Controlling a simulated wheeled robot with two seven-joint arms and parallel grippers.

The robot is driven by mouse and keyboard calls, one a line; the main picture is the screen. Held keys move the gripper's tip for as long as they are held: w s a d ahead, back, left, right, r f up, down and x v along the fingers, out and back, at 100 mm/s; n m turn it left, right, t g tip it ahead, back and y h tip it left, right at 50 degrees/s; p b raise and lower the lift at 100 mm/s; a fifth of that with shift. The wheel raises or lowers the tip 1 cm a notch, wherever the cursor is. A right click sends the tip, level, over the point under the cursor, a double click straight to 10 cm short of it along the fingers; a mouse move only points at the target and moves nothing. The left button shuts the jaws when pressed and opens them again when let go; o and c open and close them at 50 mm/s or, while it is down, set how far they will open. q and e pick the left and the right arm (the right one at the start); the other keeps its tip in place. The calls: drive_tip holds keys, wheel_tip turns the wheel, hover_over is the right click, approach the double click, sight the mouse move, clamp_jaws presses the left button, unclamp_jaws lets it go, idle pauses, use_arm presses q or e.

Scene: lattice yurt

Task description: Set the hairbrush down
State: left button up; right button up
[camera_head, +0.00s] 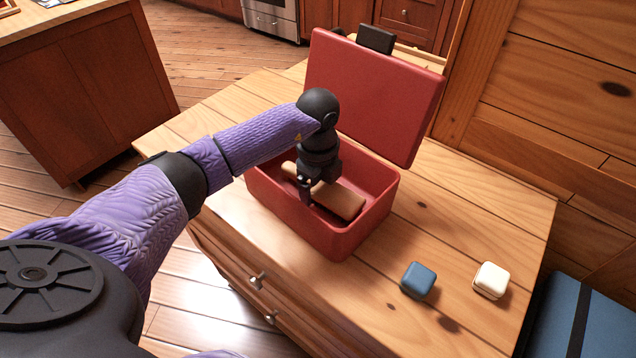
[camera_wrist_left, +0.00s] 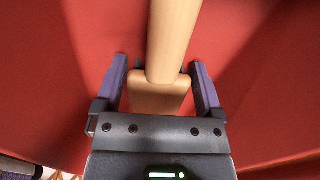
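The hairbrush (camera_head: 338,199) is a plain tan wooden piece inside the open red box (camera_head: 345,243), below its rim. My left gripper (camera_head: 305,192) reaches down into the box from above. Whether the hairbrush touches the box floor is hidden. My right gripper is not in view.
The box's red lid (camera_head: 375,95) stands open at the back. A blue block (camera_head: 418,280) and a cream block (camera_head: 491,280) sit on the wooden cabinet top (camera_head: 450,215) to the right of the box. The cabinet top between box and blocks is clear.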

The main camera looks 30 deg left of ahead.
use_arm(q)
drive_tip(key=shift+o, duration=0.4)
drive_tip(key=shift+r, duration=0.1)
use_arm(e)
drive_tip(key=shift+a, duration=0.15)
use_arm(q)
wheel_tip(320, 180, up, 12)
drive_tip(key=p, duration=0.3)
drive_tip(key=shift+p, duration=0.4)
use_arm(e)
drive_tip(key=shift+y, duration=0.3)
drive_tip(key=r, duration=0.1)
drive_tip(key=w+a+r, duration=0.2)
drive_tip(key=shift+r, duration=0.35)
